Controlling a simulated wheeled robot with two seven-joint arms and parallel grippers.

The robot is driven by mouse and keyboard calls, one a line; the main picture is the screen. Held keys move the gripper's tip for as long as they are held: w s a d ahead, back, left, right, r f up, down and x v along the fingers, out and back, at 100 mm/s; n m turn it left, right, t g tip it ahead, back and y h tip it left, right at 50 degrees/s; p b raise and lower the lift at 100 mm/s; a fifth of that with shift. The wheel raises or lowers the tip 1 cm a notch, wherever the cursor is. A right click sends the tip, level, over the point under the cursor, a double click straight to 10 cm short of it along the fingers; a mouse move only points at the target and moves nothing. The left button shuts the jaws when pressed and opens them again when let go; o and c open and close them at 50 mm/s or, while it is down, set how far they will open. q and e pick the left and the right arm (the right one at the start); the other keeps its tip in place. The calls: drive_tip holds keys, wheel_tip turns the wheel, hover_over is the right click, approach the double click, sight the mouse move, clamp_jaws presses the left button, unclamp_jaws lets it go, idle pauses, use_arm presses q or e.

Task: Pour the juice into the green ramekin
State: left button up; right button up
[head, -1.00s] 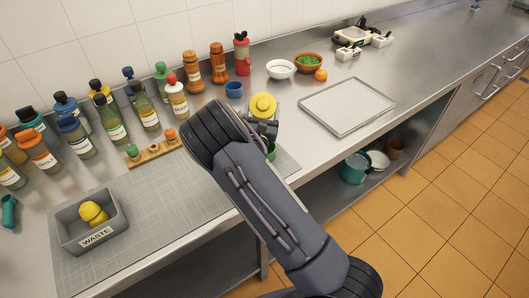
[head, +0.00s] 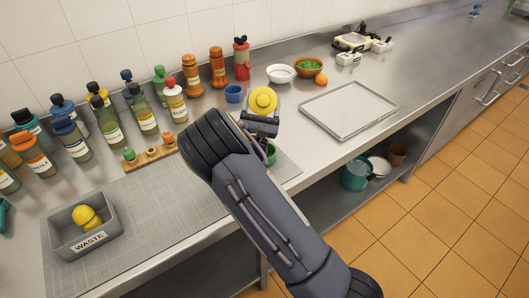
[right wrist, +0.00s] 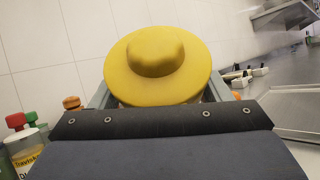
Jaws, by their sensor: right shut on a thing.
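My right gripper (head: 262,118) is shut on a juicer with a round yellow top (head: 263,99), held up over the counter. In the right wrist view the yellow top (right wrist: 158,62), with its raised knob, sits just beyond the gripper; the body below is mostly hidden. The green ramekin (head: 271,151) stands on the counter, close below the gripper in the head view. My arm hides most of it, so its contents cannot be seen. No flowing juice is visible. My left gripper is not in view.
A grey waste bin (head: 54,233) with yellow lemon pieces stands at the left. Several bottles and a wooden holder (head: 150,158) line the back. A blue cup (head: 233,93), white bowl (head: 280,73) and orange (head: 321,79) stand behind. An empty tray (head: 348,109) lies to the right.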

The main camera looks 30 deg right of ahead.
sight(262, 90)
drive_tip(key=shift+s+r+m+t+h+b, duration=0.2)
drive_tip(key=shift+r+m+t+h+b, duration=0.2)
drive_tip(key=shift+r+h+b, duration=0.7)
drive_tip(key=shift+a+r, duration=0.1)
drive_tip(key=shift+r, duration=0.3)
